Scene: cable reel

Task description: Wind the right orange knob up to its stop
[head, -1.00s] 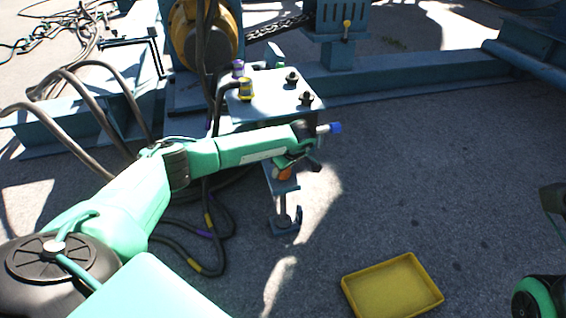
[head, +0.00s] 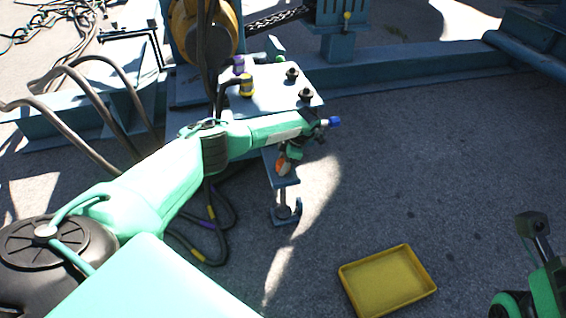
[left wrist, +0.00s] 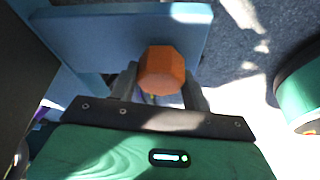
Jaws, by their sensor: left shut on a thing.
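The orange knob (left wrist: 162,70) shows in the left wrist view as a faceted block beside a blue plate. My left gripper (left wrist: 160,92) is shut on it, one grey finger on each side. In the head view the knob (head: 281,164) is partly hidden by my left gripper (head: 289,154), just below the front edge of the blue stand. My right gripper (head: 534,226) is at the right edge, far from the knob; its fingers are too unclear to tell whether they are open.
The blue stand's top (head: 270,88) carries black knobs and a yellow-capped connector (head: 246,86). A blue clamp-like foot (head: 286,210) hangs below. A yellow tray (head: 430,290) lies on the ground at right. Dark cables (head: 215,235) loop beneath my left arm. Ground at right is mostly clear.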

